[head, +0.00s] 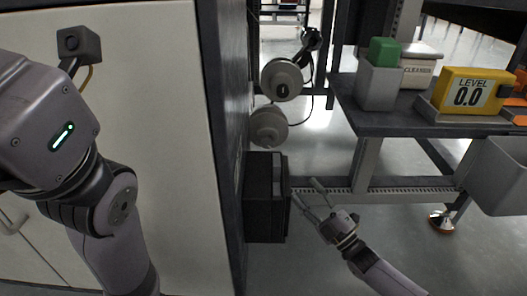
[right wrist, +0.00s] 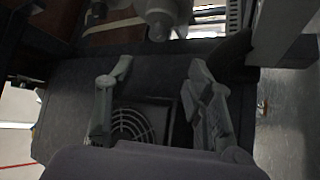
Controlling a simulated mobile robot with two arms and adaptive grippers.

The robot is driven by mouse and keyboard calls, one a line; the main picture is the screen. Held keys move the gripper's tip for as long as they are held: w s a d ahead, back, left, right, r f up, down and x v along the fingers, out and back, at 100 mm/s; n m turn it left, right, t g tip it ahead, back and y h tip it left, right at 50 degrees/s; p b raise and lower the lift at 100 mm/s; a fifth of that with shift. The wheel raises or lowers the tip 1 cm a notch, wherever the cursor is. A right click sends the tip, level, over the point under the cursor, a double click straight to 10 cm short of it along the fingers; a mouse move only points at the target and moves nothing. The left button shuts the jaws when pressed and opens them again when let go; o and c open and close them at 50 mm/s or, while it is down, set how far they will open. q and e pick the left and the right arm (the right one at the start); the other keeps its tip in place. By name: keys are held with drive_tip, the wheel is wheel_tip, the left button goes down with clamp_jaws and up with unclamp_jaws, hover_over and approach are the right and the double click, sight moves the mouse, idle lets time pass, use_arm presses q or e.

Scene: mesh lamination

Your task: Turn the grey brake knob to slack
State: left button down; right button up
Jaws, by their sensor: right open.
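Two pale round roller ends show in the head view, one above the other beside the dark machine panel: an upper one (head: 281,80) with a dark centre, and a lower one (head: 268,127). I cannot tell a separate grey brake knob or its setting. My right gripper (head: 305,190) is open and empty, below and right of both roller ends, near a dark box (head: 264,222). In the right wrist view its fingers (right wrist: 160,68) are spread in front of dark housing with a round fan grille (right wrist: 132,126). My left arm shows at the left, but its gripper is out of view.
A dark shelf (head: 352,112) at the right holds a grey holder with a green block (head: 384,51), a cleaner box (head: 418,72) and a yellow level reading 0.0 (head: 468,92). A grey bin (head: 500,170) is at the right edge. Open floor shows below the shelf.

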sight(271, 147)
drive_tip(key=b+x, duration=0.8)
drive_tip(key=x, duration=0.7)
drive_tip(key=shift+w+a+b, duration=0.15)
drive_tip(key=shift+w+b, duration=0.05)
drive_tip(key=shift+b, duration=0.2)
drive_tip(key=shift+w+a+r+b, duration=0.3)
drive_tip(key=shift+w+a+r, duration=0.1)
drive_tip(key=shift+w, duration=0.05)
drive_tip(key=shift+c, duration=0.2)
drive_tip(key=c, duration=1.1)
